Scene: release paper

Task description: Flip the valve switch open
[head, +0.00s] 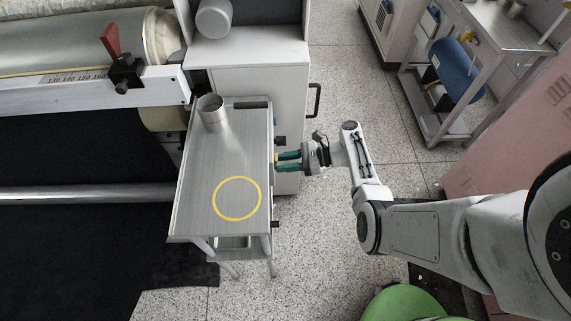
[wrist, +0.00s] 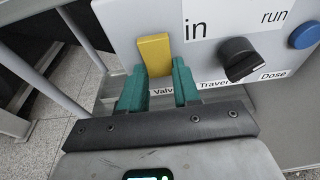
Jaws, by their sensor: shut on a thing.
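The valve switch (wrist: 153,50) is a yellow block on the light panel, above a label that reads "Valv". In the wrist view, my gripper (wrist: 158,72) has its green fingers on either side of the switch's lower part and is shut on it. In the head view, my gripper (head: 286,161) reaches left to the right side of the metal table. There the switch is mostly hidden by the fingers, and I cannot make out its tilt.
A black knob (wrist: 237,58) and a blue button (wrist: 305,34) sit right of the switch. A metal cup (head: 211,113) and a yellow ring (head: 237,217) are on the tabletop (head: 233,160). A white cabinet (head: 245,75) stands behind.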

